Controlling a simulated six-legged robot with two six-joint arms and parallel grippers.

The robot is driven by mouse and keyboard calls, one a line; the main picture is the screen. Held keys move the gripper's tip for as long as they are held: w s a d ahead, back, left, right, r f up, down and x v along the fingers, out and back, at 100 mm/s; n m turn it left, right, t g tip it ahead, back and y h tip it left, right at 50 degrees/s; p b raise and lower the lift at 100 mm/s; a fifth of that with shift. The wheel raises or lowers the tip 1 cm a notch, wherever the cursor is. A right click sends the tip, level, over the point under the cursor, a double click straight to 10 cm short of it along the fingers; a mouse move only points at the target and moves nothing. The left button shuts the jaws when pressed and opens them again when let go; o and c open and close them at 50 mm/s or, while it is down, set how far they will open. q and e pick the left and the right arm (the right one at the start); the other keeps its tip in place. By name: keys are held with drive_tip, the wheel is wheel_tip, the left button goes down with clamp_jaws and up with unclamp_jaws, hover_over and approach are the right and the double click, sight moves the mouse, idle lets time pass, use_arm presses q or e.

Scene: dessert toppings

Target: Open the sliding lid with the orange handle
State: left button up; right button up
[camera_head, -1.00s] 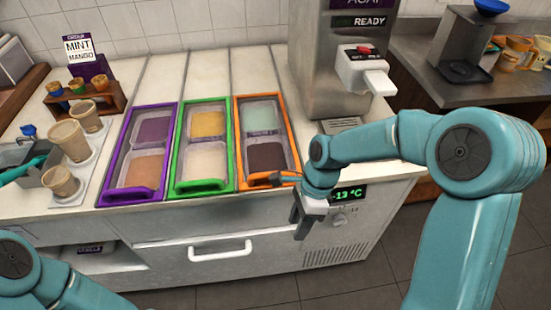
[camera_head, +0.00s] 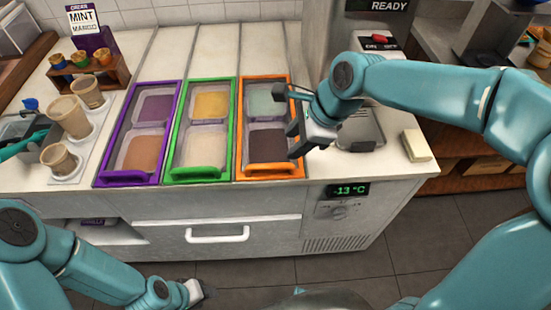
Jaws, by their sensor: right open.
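The sliding lid with the orange handle (camera_head: 271,170) is the rightmost of three framed lids in the counter. It lies flat, and a mint-green tub (camera_head: 263,104) and a dark brown tub (camera_head: 268,143) show through it. My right gripper (camera_head: 291,124) is open at the right edge of the orange frame, above and behind the handle, with its fingers pointing left. I cannot tell if it touches the frame. It holds nothing that I can see. My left gripper (camera_head: 197,292) is low at the bottom, in front of the freezer, and its fingers are unclear.
Green-handled (camera_head: 200,173) and purple-handled (camera_head: 125,176) lids lie to the left. Cups (camera_head: 68,117) stand farther left, a small cup rack (camera_head: 88,70) behind them. The dispenser's drip tray (camera_head: 360,130) and a pale block (camera_head: 417,145) are right of my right gripper. White counter is clear behind the lids.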

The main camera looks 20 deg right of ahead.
sight(271, 165)
drive_tip(key=x, duration=1.1)
drive_tip(key=shift+w+a, duration=0.15)
drive_tip(key=shift+a, duration=0.05)
drive_tip(key=shift+d+f, duration=0.1)
drive_tip(key=shift+f, duration=0.1)
clamp_jaws()
